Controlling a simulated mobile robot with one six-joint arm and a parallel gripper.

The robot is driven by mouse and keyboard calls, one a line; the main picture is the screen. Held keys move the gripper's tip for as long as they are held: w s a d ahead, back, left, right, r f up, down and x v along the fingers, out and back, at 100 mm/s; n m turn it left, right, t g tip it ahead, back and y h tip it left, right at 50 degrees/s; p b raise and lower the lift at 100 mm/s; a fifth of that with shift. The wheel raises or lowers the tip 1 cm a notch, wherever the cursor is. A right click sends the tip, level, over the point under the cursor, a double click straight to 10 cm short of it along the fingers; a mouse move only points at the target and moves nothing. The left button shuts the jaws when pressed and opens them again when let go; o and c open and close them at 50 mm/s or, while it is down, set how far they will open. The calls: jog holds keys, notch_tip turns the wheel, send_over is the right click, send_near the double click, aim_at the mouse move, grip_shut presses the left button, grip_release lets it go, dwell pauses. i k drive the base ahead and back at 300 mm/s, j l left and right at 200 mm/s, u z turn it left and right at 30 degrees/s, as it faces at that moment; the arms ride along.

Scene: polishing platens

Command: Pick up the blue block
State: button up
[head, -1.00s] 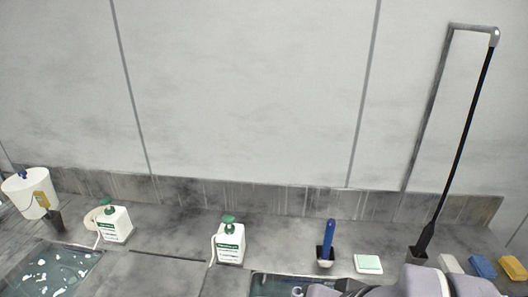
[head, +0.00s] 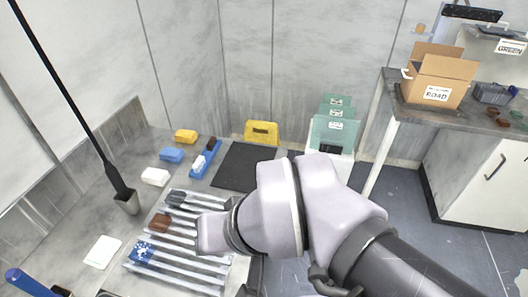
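A plain blue block (head: 172,155) lies on the grey bench top, between a yellow block (head: 185,136) and a white block (head: 155,177). A second, blue-and-white speckled block (head: 142,252) lies on a slatted rack (head: 208,269) nearer to me. My arm reaches in from the lower right, with its wrist over the right edge of the rack. My gripper (head: 253,276) shows only as a dark part below the wrist, well apart from the plain blue block. Its fingertips are hidden, and I see nothing held.
The rack also bears a brown block (head: 160,222) and a dark piece (head: 176,197). A blue tray (head: 206,160) and a black mat (head: 240,168) lie right of the blue block. A tall black rod stands in a holder (head: 127,204) to the left.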

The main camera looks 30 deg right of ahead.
aim_at(199, 164)
jog(key=z, duration=0.2)
jog(key=u, duration=0.4)
jog(key=j+u, duration=0.15)
jog(key=u, duration=0.25)
jog(key=k+j+u, duration=0.1)
jog(key=u, duration=0.3)
jog(key=j+u, duration=0.15)
jog(key=u, duration=0.25)
jog(key=l+u, duration=0.1)
jog(key=l, duration=0.35)
jog(key=l+u, duration=0.15)
jog(key=l, duration=0.3)
jog(key=k+l+u, duration=0.1)
jog(key=l, duration=0.3)
jog(key=l+u, duration=0.15)
jog(key=l, duration=0.3)
jog(key=k+l+u, duration=0.1)
jog(key=l, duration=0.3)
jog(key=k+l+u, duration=0.15)
jog(key=l, duration=0.25)
jog(key=k+l+u, duration=0.1)
jog(key=l, duration=0.3)
